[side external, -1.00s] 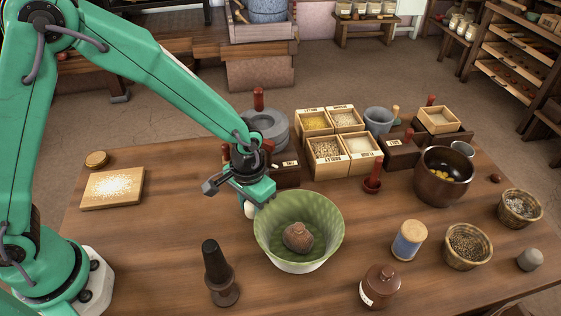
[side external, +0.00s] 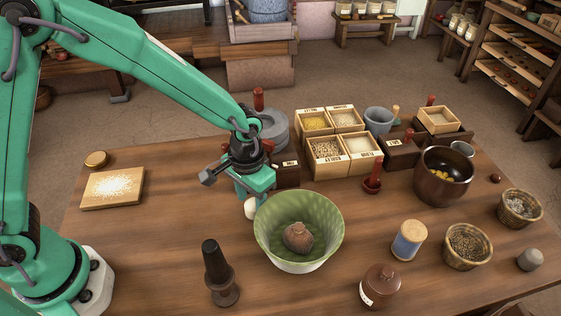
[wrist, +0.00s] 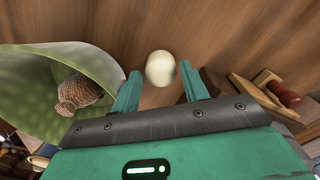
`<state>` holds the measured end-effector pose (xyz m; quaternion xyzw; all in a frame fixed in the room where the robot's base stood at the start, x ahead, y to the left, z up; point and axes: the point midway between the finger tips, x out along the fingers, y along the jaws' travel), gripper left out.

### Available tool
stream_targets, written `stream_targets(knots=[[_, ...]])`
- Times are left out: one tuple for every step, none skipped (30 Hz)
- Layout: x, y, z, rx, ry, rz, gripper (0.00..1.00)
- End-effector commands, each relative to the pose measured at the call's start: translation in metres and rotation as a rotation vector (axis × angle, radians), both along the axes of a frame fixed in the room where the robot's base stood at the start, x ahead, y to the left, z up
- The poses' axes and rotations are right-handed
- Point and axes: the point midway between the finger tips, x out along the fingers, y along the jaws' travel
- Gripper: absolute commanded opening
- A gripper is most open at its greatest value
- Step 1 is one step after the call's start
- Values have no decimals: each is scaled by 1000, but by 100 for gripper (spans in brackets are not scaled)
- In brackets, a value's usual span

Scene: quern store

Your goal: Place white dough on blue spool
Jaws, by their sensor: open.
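The white dough (side external: 251,208) is a small pale ball just left of the green bowl's rim, below my gripper (side external: 248,198). In the wrist view the dough (wrist: 160,68) lies between and a little beyond the two green fingertips of my gripper (wrist: 161,84), with space on both sides. My gripper is open and points down at it. The blue spool (side external: 408,241) stands upright to the right of the bowl, with a pale wooden top and a blue band. The spool is not clearly visible in the wrist view.
The green bowl (side external: 325,238) with a brown ribbed object (side external: 298,237) inside stands close beside my gripper. A dark pestle-like piece (side external: 219,270) and a brown lidded jar (side external: 380,287) stand in front. Grain boxes (side external: 327,157) stand behind. The table's left middle is clear.

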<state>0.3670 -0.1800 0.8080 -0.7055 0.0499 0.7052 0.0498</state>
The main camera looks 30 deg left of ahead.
Motion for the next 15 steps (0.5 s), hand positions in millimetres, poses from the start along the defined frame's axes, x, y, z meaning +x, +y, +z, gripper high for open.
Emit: stream_targets(knots=[[1,0,9,-2,-5,0,44],[1,0,14,-2,-5,0,44],[1,0,20,-2,-4,0,44],[1,0,25,-2,-4,0,44],[1,0,30,-3,-5,0,44],[0,0,37,-2,-4,0,44],[1,0,42,-3,-5,0,44],[1,0,47,-2,-4,0,44],[1,0,53,-3,-5,0,44],[1,0,58,-2,-4,0,44],[1,0,62,-2,-4,0,44],[0,0,67,-1,-2,0,44],[0,0,71,-1,-3,0,44],[1,0,75,-1,-3,0,44],[0,0,79,-1,-2,0,44]])
